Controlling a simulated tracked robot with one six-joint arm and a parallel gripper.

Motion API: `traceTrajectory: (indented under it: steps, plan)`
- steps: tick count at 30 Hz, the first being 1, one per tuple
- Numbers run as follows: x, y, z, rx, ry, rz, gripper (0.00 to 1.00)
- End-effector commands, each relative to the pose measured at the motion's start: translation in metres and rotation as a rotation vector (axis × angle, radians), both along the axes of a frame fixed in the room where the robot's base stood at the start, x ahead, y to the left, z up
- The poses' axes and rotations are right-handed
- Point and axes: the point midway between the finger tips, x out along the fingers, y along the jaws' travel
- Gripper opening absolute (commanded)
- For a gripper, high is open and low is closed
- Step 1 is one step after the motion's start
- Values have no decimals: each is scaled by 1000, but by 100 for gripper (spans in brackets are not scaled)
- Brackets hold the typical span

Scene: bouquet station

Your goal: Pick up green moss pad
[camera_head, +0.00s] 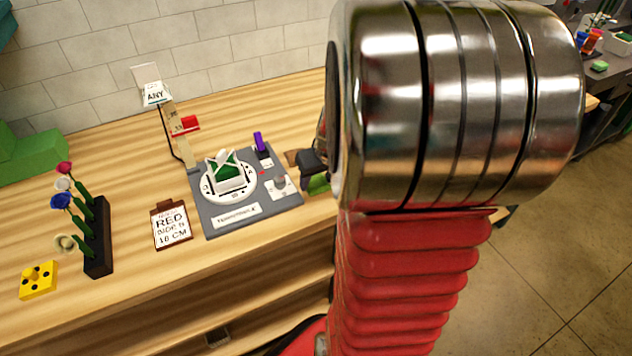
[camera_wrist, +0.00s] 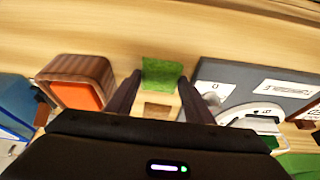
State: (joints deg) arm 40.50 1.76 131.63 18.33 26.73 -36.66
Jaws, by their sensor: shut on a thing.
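The green moss pad (camera_wrist: 162,72) sits between my gripper's two dark fingers in the wrist view, just to the left of the grey station board there. My gripper (camera_wrist: 162,92) is shut on it. A pale wooden piece with a square recess (camera_wrist: 158,108) shows right beside the pad, between the fingers. In the head view the pad (camera_head: 318,184) shows as a green patch below my dark gripper (camera_head: 313,166), at the right edge of the board. My arm hides much of that area. I cannot tell whether the pad is clear of the table.
The grey board (camera_head: 215,222) carries a round white dial with a white-and-green holder. A flower rack (camera_head: 98,240), a yellow block (camera_head: 38,280) and a clipboard sign (camera_head: 171,228) stand to its left. A brown box with orange inside (camera_wrist: 78,85) is left of my gripper.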

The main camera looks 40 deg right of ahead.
Motion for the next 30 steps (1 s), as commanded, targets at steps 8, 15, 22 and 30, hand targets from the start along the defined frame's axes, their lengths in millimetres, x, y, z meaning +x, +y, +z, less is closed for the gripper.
traceTrajectory:
  steps: [8,15,22,30]
  plan:
    - [1,0,13,-1,-3,0,27]
    - [1,-1,52,-4,-4,0,27]
    - [0,-1,88,-2,-2,0,27]
    - [0,0,100,0,1,0,27]
